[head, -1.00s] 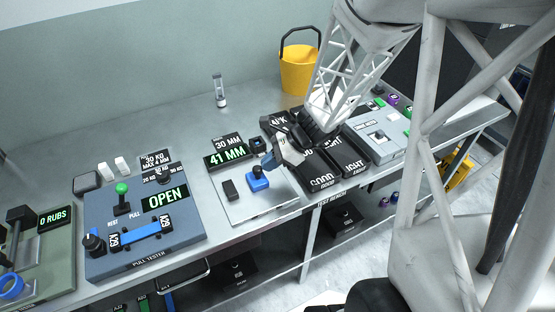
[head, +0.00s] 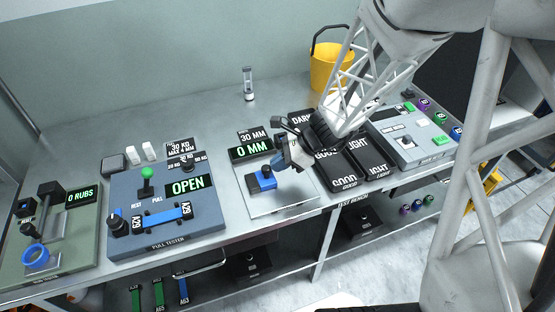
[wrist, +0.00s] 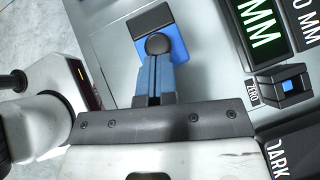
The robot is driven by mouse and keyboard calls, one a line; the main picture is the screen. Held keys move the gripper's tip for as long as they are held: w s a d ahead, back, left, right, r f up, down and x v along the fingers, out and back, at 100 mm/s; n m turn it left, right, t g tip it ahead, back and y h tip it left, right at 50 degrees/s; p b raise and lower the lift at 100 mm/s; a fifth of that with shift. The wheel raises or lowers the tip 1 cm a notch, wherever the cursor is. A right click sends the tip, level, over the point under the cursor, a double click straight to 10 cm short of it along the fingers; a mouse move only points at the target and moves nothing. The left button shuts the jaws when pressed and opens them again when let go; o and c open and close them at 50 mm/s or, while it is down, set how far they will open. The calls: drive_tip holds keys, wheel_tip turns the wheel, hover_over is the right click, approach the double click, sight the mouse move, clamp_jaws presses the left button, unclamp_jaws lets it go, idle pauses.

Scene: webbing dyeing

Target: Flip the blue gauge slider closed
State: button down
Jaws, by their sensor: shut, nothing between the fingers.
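The blue gauge slider (head: 268,182) with its black knob sits against the black block (head: 253,184) on the pale gauge plate (head: 290,201). The gauge display (head: 250,149) reads 0 MM. My gripper (head: 277,163) is shut and empty, at the slider's knob, on its right side. In the wrist view, the shut blue fingers (wrist: 156,62) reach the round black knob (wrist: 157,44) over the blue slider (wrist: 174,36). I cannot tell whether they touch it. The fingers hide part of the slider.
The blue-grey pull tester (head: 200,236) stands to the left, its display reading OPEN. Black labelled trays (head: 345,181) lie right of the gauge. A small ZERO button (wrist: 290,86) is beside the display. A yellow bucket (head: 328,68) stands behind.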

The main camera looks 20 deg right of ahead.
drive_tip(key=shift+s+d+r, duration=0.1)
drive_tip(key=shift+s+d, duration=0.15)
drive_tip(key=shift+d, duration=0.8)
drive_tip(key=shift+s+d, duration=0.25)
drive_tip(key=shift+d, duration=0.8)
drive_tip(key=v, duration=0.9)
drive_tip(key=shift+d+r, duration=0.2)
drive_tip(key=shift+s, duration=0.1)
drive_tip(key=s+a+r+n+h, duration=0.9)
drive_tip(key=s+a+r+n, duration=0.3)
drive_tip(key=n, duration=0.8)
drive_tip(key=shift+s+a+r+n, duration=0.2)
drive_tip(key=shift+s+a+n, duration=0.1)
drive_tip(key=shift+s+n, duration=0.1)
drive_tip(key=c, duration=1.8)
unclamp_jaws()
drive_tip(key=shift+w, duration=0.1)
